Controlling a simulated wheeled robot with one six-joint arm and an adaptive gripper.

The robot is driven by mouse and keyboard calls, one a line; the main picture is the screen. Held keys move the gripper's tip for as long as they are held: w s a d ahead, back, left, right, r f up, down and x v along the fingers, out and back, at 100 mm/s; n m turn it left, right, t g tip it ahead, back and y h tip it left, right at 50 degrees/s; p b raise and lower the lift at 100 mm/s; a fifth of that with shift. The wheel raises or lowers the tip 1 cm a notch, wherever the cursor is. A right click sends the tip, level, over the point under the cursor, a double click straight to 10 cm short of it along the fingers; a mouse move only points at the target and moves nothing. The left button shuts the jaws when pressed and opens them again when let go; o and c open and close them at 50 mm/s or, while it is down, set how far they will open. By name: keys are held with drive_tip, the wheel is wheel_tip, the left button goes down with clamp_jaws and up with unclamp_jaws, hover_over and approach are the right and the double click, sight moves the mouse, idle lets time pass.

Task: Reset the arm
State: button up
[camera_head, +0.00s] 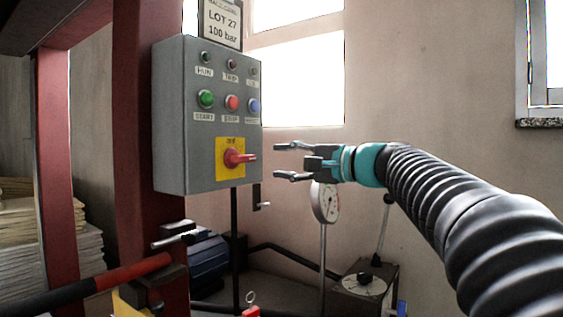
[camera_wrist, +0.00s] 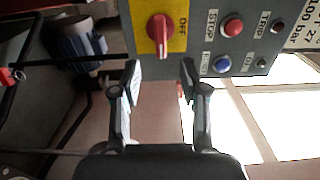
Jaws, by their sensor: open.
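My gripper (camera_head: 280,161) is open and empty, in the air to the right of a grey control box (camera_head: 176,120). Its two fingers point left toward the box and stand apart from it. A red rotary handle (camera_head: 234,158) on a yellow plate (camera_head: 229,177) sits low on the box front and lies about horizontal in the head view. In the wrist view my open fingers (camera_wrist: 160,70) are spread below the red handle (camera_wrist: 160,32), with nothing between them. The word OFF shows beside the handle there. My ribbed black arm reaches in from the right.
Green (camera_head: 205,99), red (camera_head: 231,102) and blue (camera_head: 253,106) buttons are above the handle. A dial gauge (camera_head: 326,203) on a stand is just below my gripper. A red post (camera_head: 140,110) stands left of the box. Open air lies above my arm.

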drive_tip(key=s+d+f+g+h, duration=0.1)
drive_tip(key=f+h, duration=0.1)
drive_tip(key=f, duration=0.5)
drive_tip(key=s+d+f+n+g+h, duration=0.1)
drive_tip(key=d+f+h, duration=0.1)
drive_tip(key=f, duration=0.5)
drive_tip(key=s+d+f+g+h, duration=0.1)
drive_tip(key=s+f+h, duration=0.15)
drive_tip(key=f, duration=0.45)
drive_tip(key=s+d+f+n+g+h, duration=0.1)
drive_tip(key=s+d+f+n+h, duration=0.2)
drive_tip(key=s+f, duration=0.6)
drive_tip(key=s+d+f+n+g+h, duration=0.1)
drive_tip(key=s+d+f+n+h, duration=0.2)
drive_tip(key=s+f, duration=0.7)
drive_tip(key=shift+s+f+n+h, duration=0.35)
drive_tip(key=shift+s+h, duration=0.5)
drive_tip(key=shift+s, duration=2.6)
drive_tip(key=shift+d+r, duration=0.1)
